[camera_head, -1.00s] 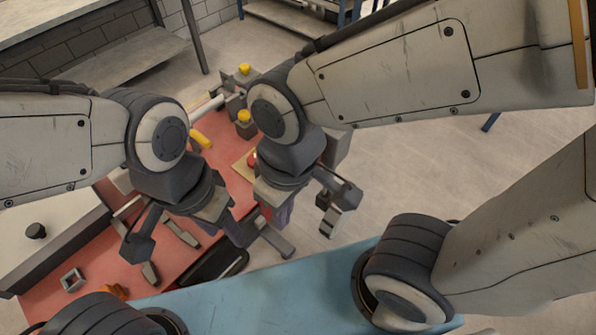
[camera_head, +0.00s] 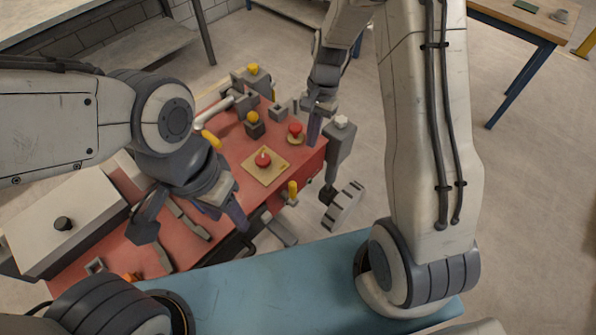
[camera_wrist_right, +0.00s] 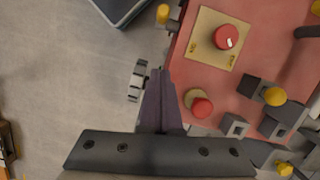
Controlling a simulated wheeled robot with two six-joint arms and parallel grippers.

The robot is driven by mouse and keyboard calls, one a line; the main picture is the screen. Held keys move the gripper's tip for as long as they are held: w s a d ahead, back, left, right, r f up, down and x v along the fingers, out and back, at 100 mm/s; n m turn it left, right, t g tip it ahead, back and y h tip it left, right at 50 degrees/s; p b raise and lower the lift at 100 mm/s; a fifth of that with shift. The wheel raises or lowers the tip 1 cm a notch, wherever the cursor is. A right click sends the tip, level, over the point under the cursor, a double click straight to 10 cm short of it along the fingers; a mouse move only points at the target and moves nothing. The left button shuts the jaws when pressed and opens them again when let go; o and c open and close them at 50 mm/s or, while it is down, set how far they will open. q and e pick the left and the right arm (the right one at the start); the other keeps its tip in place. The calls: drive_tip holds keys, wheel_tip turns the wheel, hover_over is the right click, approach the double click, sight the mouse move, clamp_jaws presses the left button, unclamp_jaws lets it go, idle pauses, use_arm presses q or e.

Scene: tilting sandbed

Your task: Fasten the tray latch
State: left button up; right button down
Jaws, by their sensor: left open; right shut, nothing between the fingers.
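I cannot tell for sure which part is the tray latch. A small yellow-tipped lever (camera_head: 292,188) stands at the front edge of the red bench top (camera_head: 228,160); its yellow tip also shows in the right wrist view (camera_wrist_right: 163,14).
Yellow-topped grey blocks (camera_head: 254,122) are behind. A blue surface (camera_head: 270,285) lies in front.

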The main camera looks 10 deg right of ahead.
sight(293, 195)
drive_tip(key=shift+f, duration=0.15)
drive_tip(key=s+a+f+p, duration=0.3)
drive_tip(key=s+a+f, duration=0.1)
drive_tip(key=f, duration=0.5)
drive_tip(key=shift+s+a+f, duration=0.2)
drive_tip(key=shift+s+a, duration=0.1)
drive_tip(key=shift+a, duration=0.05)
